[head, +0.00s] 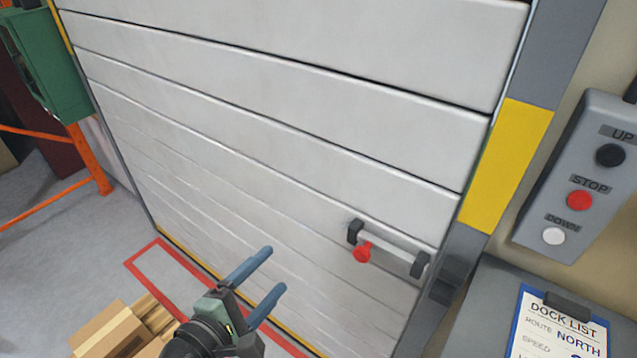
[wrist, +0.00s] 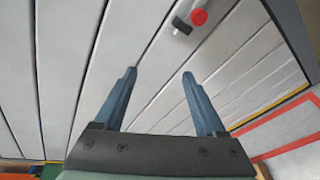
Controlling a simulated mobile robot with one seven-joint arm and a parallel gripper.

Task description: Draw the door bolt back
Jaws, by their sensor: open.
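The door bolt (head: 395,242) is a pale bar held between two black brackets on the lower right of the white slatted door (head: 290,120). Its red knob (head: 362,253) sits at the left end, close to the left bracket. The knob also shows at the top of the wrist view (wrist: 199,17), with a black bracket (wrist: 182,25) beside it. My gripper (head: 275,272) has blue fingers, open and empty, to the left of the knob and lower in the head view. In the wrist view the knob lies beyond the fingertips, apart from them. The bolt's right end is by the door frame.
A grey control box (head: 585,175) with UP, STOP and DOWN buttons is on the right wall. Below it lies a dock list clipboard (head: 545,330). Cardboard boxes (head: 110,330) stand at the lower left near a red floor outline (head: 140,260). An orange rack (head: 90,165) stands far left.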

